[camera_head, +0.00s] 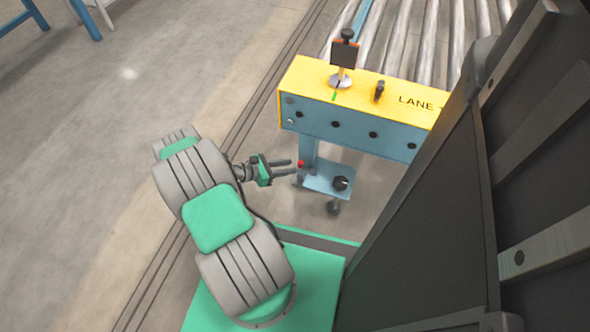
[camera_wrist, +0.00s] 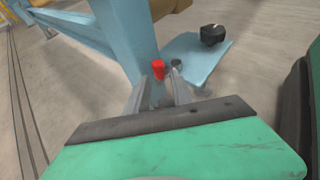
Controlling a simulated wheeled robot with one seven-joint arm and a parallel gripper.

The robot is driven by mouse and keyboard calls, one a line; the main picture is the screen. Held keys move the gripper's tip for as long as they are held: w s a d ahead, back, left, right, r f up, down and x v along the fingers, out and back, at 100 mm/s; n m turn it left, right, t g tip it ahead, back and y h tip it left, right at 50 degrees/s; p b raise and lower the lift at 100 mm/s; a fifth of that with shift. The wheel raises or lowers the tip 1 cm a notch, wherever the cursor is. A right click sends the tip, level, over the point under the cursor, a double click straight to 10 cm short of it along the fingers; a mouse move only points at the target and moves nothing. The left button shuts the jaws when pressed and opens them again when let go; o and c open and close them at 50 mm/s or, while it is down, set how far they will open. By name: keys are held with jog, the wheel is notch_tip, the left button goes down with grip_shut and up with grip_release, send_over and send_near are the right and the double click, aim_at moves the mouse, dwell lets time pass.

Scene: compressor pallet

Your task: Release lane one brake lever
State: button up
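A red knob (camera_head: 300,163), which looks like the brake lever's tip, shows low beside the blue leg of the yellow-topped lane end. In the wrist view the red knob (camera_wrist: 158,69) appears between and just past the fingertips. Its shaft is mostly hidden. My gripper (camera_head: 291,166) points right at the knob, with its two fingers apart. In the wrist view my gripper (camera_wrist: 159,82) is open with nothing held. I cannot tell whether a finger touches the knob.
A blue foot plate (camera_head: 322,181) with a black knob (camera_head: 341,183) is just right of the gripper. The yellow top (camera_head: 300,82), marked LANE, carries a black lever (camera_head: 380,90) and a dark plate on a post (camera_head: 344,52). Rollers (camera_head: 398,45) lie behind.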

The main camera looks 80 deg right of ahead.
jog(key=x, duration=0.3)
jog(key=shift+s+d+f+b, duration=0.15)
jog(key=shift+s+b, duration=0.1)
jog(key=shift+b, duration=0.05)
grip_shut()
